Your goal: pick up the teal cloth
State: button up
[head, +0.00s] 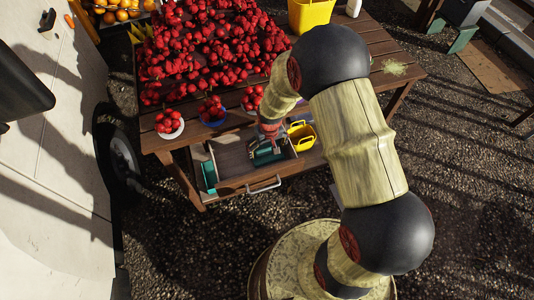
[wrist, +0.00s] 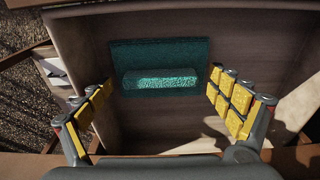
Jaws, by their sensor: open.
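The teal cloth (wrist: 160,82) lies on the floor of the open wooden drawer (wrist: 165,148). In the wrist view it shows as a dark teal panel with a lighter, speckled teal strip along its near side. In the head view the cloth (head: 266,157) is partly hidden by my gripper (head: 270,137), which hangs over the drawer. In the wrist view my gripper (wrist: 162,80) is open, with a yellow-padded finger to the left and right of the cloth. Nothing is held. The height of the fingertips above the cloth is hard to tell.
The drawer walls stand close around the gripper. Another teal item (head: 209,173) is at the drawer's left side. The wooden table (head: 385,48) above bears a pile of red fruit (head: 205,45), filled bowls and a yellow bucket (head: 309,13).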

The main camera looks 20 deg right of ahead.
jog(key=shift+c, duration=1)
jog(key=c, duration=1)
jog(key=shift+c, duration=0.2)
jog(key=shift+r, duration=0.15)
jog(key=shift+r, duration=0.25)
notch_tip(320, 180, up, 2)
jog(key=shift+r+p, duration=0.1)
jog(key=shift+p, duration=0.4)
jog(key=s+a+r+p, duration=0.4)
jog(key=s+r, duration=0.6)
jog(key=s, duration=0.3)
jog(key=shift+s+a+p, duration=0.2)
jog(key=shift+p, duration=0.2)
